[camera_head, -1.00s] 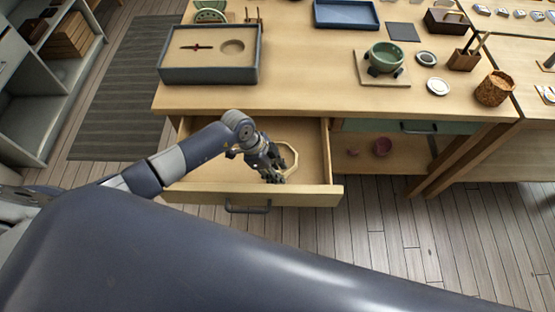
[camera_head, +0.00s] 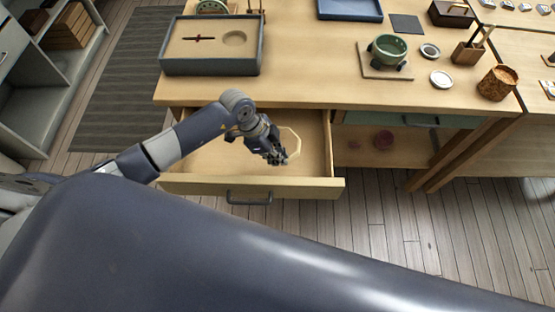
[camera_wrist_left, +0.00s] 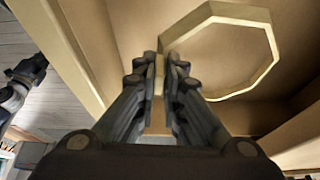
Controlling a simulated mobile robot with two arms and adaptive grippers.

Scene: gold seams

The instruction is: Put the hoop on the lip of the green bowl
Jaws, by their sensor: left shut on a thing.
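The hoop is a pale wooden eight-sided ring (camera_head: 299,146); it also shows in the left wrist view (camera_wrist_left: 240,14). My left gripper (camera_head: 279,158) is shut on the hoop's near side, over the open drawer (camera_head: 205,160). In the left wrist view, a pale strip of wood sits between the fingers (camera_wrist_left: 158,90).
A grey-edged tray (camera_head: 210,69) sits at the table's left, above the drawer. Two small round dishes (camera_head: 441,79) and a cork-like cup (camera_head: 496,84) stand right of the bowl. The table's front edge lies between drawer and bowl. The tabletop between tray and bowl is clear.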

